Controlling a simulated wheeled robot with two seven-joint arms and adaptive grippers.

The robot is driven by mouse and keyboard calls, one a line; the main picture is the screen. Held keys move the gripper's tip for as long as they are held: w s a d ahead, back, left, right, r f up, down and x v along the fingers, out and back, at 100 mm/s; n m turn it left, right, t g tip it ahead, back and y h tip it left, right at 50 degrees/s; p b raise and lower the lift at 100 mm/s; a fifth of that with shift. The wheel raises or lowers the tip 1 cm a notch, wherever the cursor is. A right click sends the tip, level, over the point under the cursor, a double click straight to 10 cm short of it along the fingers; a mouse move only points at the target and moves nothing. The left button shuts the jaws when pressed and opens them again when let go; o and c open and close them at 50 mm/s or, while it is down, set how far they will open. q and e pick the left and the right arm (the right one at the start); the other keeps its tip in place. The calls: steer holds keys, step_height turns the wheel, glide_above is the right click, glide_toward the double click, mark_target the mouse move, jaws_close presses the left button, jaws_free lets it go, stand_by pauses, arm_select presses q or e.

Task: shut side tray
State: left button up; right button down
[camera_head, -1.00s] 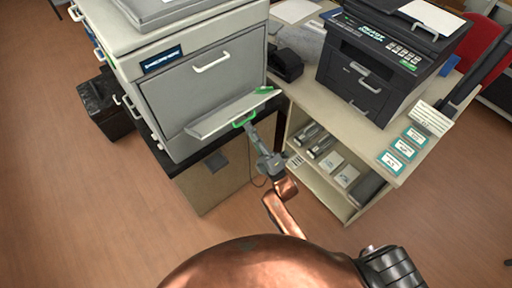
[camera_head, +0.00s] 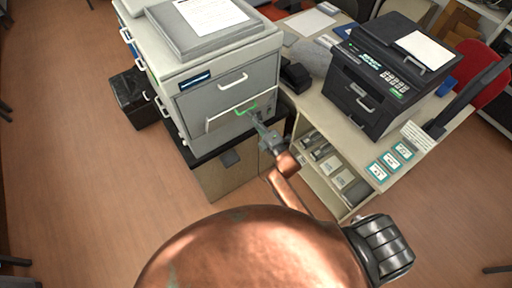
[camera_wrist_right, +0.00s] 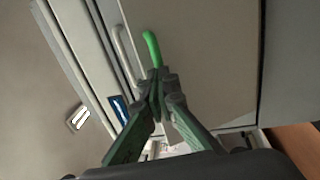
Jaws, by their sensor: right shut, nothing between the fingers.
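The side tray (camera_head: 228,118) is a grey flap with a green handle (camera_head: 246,108), low on the front of the large grey printer (camera_head: 195,75). It looks almost upright, with a pale edge showing along its top, so a small gap may remain. In the right wrist view the flap (camera_wrist_right: 195,50) fills the middle, and its green handle (camera_wrist_right: 152,48) points up from the fingertips. My right gripper (camera_head: 254,118) is shut and empty, its tips at or touching the handle; exact contact is unclear. It also shows in the right wrist view (camera_wrist_right: 158,82). My left gripper is not seen.
A black printer (camera_head: 375,85) stands on the pale desk (camera_head: 320,88) to the right, above shelves with boxes. A black bin (camera_head: 132,98) is on the floor at left. The large printer rests on a dark-topped cabinet (camera_head: 225,178). Open floor lies in front.

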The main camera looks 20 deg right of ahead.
mark_target(244, 103)
steer(key=w+r+p, duration=0.1)
steer(key=w+g+p, duration=0.1)
steer(key=p, duration=0.1)
steer(key=w+r+g+p, duration=0.1)
steer(key=shift+a+r+h+p, duration=0.3)
steer(key=shift+r, duration=0.05)
steer(key=shift+w+a+r+g+p, duration=0.2)
steer(key=shift+w+g+p, duration=0.1)
steer(key=shift+w+p, duration=0.4)
steer(key=shift+w+a+r+p, duration=0.15)
steer(key=shift+w+p, duration=0.2)
steer(key=shift+w, duration=0.2)
steer(key=shift+w+a+r+p, duration=0.1)
steer(key=shift+w+p, duration=0.25)
steer(key=shift+w, duration=0.2)
steer(key=shift+s, duration=0.1)
